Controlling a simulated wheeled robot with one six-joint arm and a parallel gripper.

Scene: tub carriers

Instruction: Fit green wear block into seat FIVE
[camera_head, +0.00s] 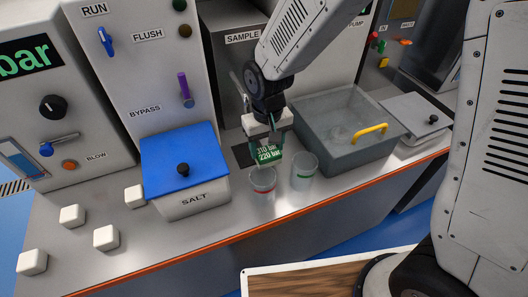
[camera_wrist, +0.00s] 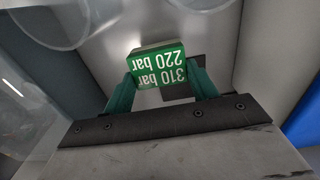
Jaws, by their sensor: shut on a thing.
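My gripper (camera_head: 264,138) is shut on a green wear block (camera_head: 268,154), held above the counter. The block carries white print, "310 bar" and "220 bar". In the wrist view the block (camera_wrist: 160,66) sits between the two green fingertips (camera_wrist: 163,84), its print upside down. A dark square patch (camera_head: 241,157) lies on the counter just left of the block, and part of it shows behind the block in the wrist view (camera_wrist: 178,92). No mark reading FIVE can be made out, so I cannot tell whether this patch is the seat.
Two clear cups, one with a red band (camera_head: 263,183) and one with a green band (camera_head: 303,172), stand close by the block. A blue-lidded SALT box (camera_head: 196,205) is left; a grey tub (camera_head: 372,148) with a yellow handle is right. Several white blocks (camera_head: 72,215) lie far left.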

